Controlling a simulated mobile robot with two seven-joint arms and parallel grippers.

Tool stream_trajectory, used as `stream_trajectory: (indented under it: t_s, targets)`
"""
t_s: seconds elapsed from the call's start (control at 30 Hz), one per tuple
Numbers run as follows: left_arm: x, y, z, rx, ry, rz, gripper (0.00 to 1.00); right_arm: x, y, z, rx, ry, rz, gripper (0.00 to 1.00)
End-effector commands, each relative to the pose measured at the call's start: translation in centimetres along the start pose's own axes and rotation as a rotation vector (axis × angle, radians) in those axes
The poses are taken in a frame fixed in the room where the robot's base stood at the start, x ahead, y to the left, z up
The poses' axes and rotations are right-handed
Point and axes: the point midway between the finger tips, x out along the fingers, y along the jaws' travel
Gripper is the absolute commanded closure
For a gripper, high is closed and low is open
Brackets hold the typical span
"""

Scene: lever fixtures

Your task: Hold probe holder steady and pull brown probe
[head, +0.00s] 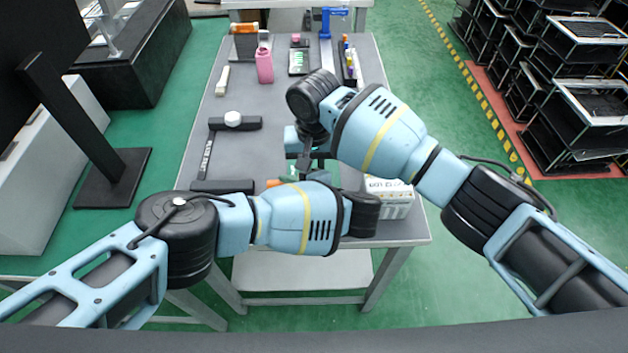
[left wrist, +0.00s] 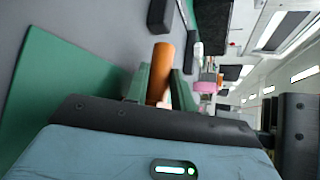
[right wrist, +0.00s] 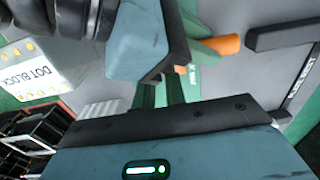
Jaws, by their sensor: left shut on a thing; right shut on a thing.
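An orange-brown cylinder (left wrist: 163,62) stands out from between the green fingers of my left gripper (left wrist: 161,88), which is shut on it. Its end (right wrist: 226,45) sticks out past those fingers in the right wrist view, and a bit of it (head: 273,183) shows in the head view. I cannot tell probe from holder. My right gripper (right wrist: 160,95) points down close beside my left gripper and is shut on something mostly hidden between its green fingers. A small orange spot shows just beyond its fingertips. My left forearm hides much of this area in the head view.
A white box marked DOT BLOCK (right wrist: 35,65) stands right of my grippers in the head view (head: 390,197). A black lever fixture with a white knob (head: 232,119) lies at left. A pink bottle (head: 264,66) and a blue clamp (head: 326,24) stand farther back.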

Motion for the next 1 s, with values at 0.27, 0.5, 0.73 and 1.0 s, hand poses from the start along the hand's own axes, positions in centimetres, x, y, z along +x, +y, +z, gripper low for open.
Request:
stream_trajectory:
  t_s: [0.27, 0.5, 0.73, 1.0]
  targets:
    - [0.02, -0.03, 0.01, 0.0, 0.0, 0.0, 1.0, -0.32, -0.05, 0.01, -0.001, 0.0, -0.001, 1.0]
    - [0.02, -0.03, 0.01, 0.0, 0.0, 0.0, 1.0, -0.57, -0.05, 0.02, -0.001, 0.0, -0.001, 1.0]
    - [0.02, -0.03, 0.0, 0.0, 0.0, 0.0, 1.0, -0.72, -0.05, 0.03, -0.001, 0.0, -0.001, 1.0]
    - [0.01, -0.03, 0.0, 0.0, 0.0, 0.0, 1.0, -0.78, -0.06, 0.03, -0.001, 0.0, -0.001, 1.0]
